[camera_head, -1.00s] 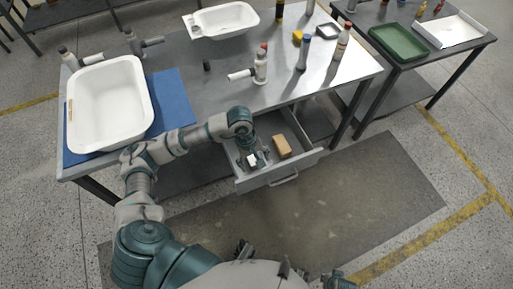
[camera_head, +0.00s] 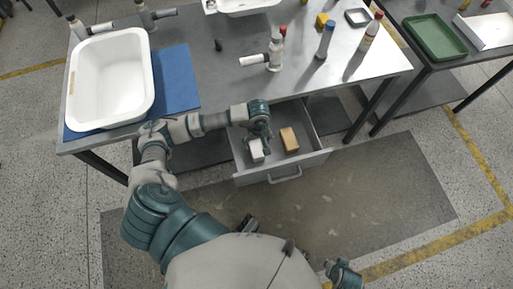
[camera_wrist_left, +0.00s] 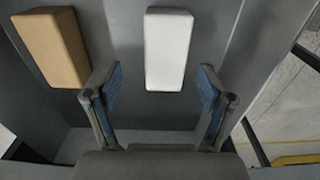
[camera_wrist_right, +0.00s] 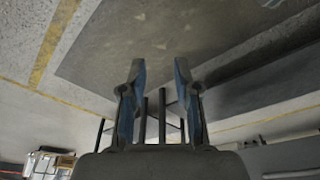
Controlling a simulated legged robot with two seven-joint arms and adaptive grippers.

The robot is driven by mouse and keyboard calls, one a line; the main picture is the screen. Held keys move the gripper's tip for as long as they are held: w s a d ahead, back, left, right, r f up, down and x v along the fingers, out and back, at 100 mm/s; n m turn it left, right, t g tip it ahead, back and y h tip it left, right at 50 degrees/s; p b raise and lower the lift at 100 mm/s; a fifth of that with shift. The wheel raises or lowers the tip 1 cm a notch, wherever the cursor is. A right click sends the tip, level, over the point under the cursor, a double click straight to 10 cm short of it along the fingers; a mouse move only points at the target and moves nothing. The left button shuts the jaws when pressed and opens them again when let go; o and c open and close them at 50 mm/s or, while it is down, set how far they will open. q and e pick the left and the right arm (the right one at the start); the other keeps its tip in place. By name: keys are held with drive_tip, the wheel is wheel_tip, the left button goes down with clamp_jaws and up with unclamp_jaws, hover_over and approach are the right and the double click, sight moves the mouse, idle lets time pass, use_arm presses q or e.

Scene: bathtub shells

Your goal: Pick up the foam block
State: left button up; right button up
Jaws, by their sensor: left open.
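An open grey drawer (camera_head: 322,160) under the workbench holds a white block (camera_head: 256,150) and a tan block (camera_head: 289,140), lying side by side. I cannot tell for sure by looks which is foam. My left gripper (camera_head: 263,136) is over the drawer by the white block. In the left wrist view its open fingers (camera_wrist_left: 158,88) stand apart, with the white block (camera_wrist_left: 168,48) ahead between their lines and nothing held. The tan block (camera_wrist_left: 52,46) is beyond the left finger. My right gripper (camera_wrist_right: 160,75) is open and empty in its wrist view, above the floor.
The drawer walls stand close around the blocks. A side table with a green tray (camera_head: 435,37) is at the right.

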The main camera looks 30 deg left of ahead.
sight(256, 146)
use_arm(q)
drive_tip(key=f, duration=0.4)
drive_tip(key=shift+s+a+f+b, duration=0.2)
drive_tip(key=shift+a+f+b, duration=0.05)
drive_tip(key=shift+b, duration=0.1)
drive_tip(key=shift+f, duration=0.5)
drive_tip(key=c, duration=0.9)
use_arm(e)
drive_tip(key=shift+v, duration=1.15)
